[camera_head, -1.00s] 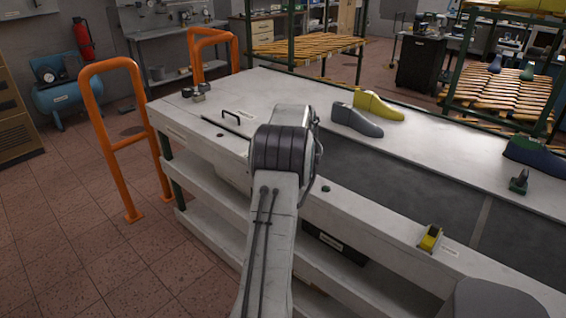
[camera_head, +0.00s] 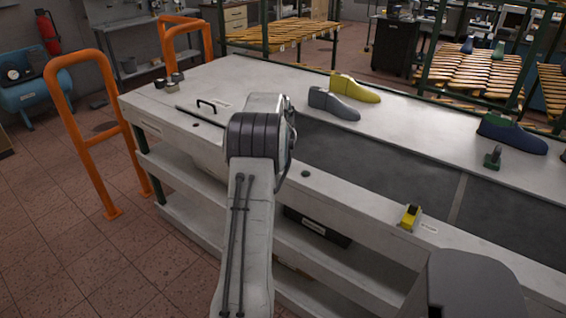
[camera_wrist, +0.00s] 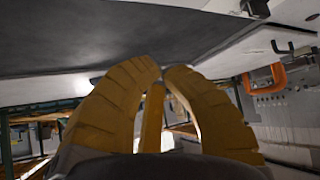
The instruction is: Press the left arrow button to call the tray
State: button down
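In the head view my arm hides the gripper. A small yellow and black box (camera_head: 410,216) sits on the front edge of the long bench (camera_head: 235,85), beside a white label. Small dark round knobs (camera_head: 305,173) also sit on the bench's front ledge. No arrow marking is readable, so I cannot tell which is the left arrow button. I cannot make out a tray.
A grey shoe last (camera_head: 333,103) and a yellow one (camera_head: 356,88) lie on the bench, with a blue one (camera_head: 512,134) further right. A dark belt (camera_head: 390,165) runs along the bench. An orange rail (camera_head: 85,140) stands left; floor there is clear.

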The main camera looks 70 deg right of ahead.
jog(key=shift+f+b, duration=2.45)
jog(key=shift+f, duration=1.1)
jog(key=c, duration=1.9)
grip_release()
grip_shut()
jog(key=shift+f, duration=0.2)
jog(key=shift+f+b, duration=0.2)
jog(key=shift+b, duration=0.25)
